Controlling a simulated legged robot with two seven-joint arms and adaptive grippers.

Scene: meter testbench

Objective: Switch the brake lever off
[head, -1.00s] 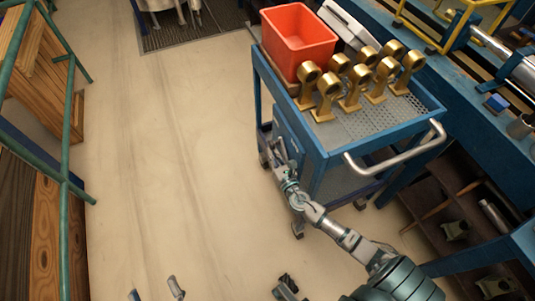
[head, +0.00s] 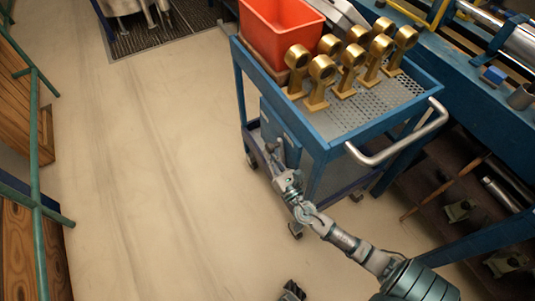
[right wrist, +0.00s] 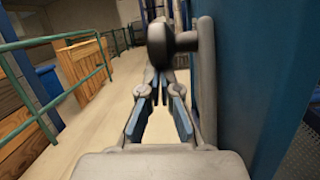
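The brake lever (right wrist: 205,85) is a grey bar on the side of the blue cart (right wrist: 245,90), with a dark round knob (right wrist: 172,42) at its top. My right gripper (right wrist: 158,80) points forward beside the cart, left of the lever in the right wrist view. Its fingertips look close together with nothing seen between them; the knob overlaps the view just above them. In the head view my right gripper (head: 276,157) is low at the cart's near left side, and the lever is hard to tell apart from it.
The cart top carries a red bin (head: 275,35) and several golden ring-topped parts (head: 321,80). A metal handle (head: 395,143) juts from the cart's right end. A blue workbench (head: 470,85) stands to the right. Open floor (head: 150,180) lies left, bounded by green railings (head: 37,160).

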